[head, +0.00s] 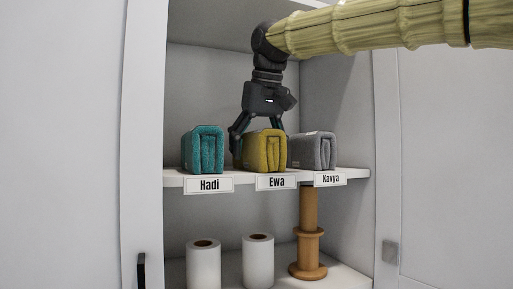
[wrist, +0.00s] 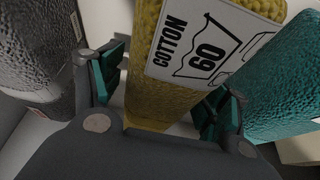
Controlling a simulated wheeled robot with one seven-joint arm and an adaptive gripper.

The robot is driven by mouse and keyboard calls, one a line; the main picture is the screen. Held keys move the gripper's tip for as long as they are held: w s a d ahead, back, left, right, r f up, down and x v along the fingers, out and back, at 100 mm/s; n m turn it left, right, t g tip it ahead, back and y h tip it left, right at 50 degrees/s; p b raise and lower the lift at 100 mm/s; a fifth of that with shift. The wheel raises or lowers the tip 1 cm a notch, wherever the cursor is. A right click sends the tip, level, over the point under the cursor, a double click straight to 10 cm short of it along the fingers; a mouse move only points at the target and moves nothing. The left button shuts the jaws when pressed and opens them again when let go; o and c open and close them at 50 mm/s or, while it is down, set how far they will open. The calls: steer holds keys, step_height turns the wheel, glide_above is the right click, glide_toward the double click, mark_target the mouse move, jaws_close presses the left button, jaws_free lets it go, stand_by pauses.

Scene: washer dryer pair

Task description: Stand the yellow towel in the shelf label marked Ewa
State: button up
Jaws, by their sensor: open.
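The yellow towel (head: 262,150) is folded and stands upright on the shelf behind the label marked Ewa (head: 276,183), between the teal and grey towels. In the wrist view the yellow towel (wrist: 145,95) shows a white tag reading COTTON 60. My gripper (head: 258,138) reaches down from above at the yellow towel. Its fingers are open, one on each side of the towel, seen in the wrist view (wrist: 160,95). I cannot tell whether the fingers touch it.
A teal towel (head: 203,150) stands behind the label Hadi (head: 209,185), and a grey towel (head: 314,151) behind Kavya (head: 331,179). Both are close to my gripper. White rolls (head: 204,263) and a wooden spool stand (head: 308,240) are on the lower shelf.

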mark_target(275, 155)
steer(key=shift+r, duration=0.35)
steer(key=shift+s+d+r+b, duration=0.2)
steer(key=shift+s+r+b, duration=0.2)
steer(key=shift+r+b, duration=0.1)
steer(key=shift+s+d+r+b, duration=0.15)
steer(key=shift+s+r+b, duration=0.25)
steer(key=shift+r, duration=0.1)
steer(key=s+d+b, duration=0.1)
steer(key=s, duration=0.2)
steer(key=s+d+b, duration=0.1)
steer(key=s+b, duration=0.1)
steer(key=s+d+b, duration=0.1)
steer(key=s+b, duration=0.1)
steer(key=s, duration=0.1)
steer(key=shift+s+d, duration=0.3)
steer(key=shift+s, duration=0.05)
steer(key=shift+s+d+r+b, duration=0.1)
steer(key=shift+s+d+b, duration=0.15)
steer(key=shift+s, duration=0.25)
steer(key=shift+s+d+r+b, duration=0.1)
steer(key=shift+s+b, duration=0.2)
steer(key=shift+s, duration=0.15)
steer(key=shift+d+f, duration=0.1)
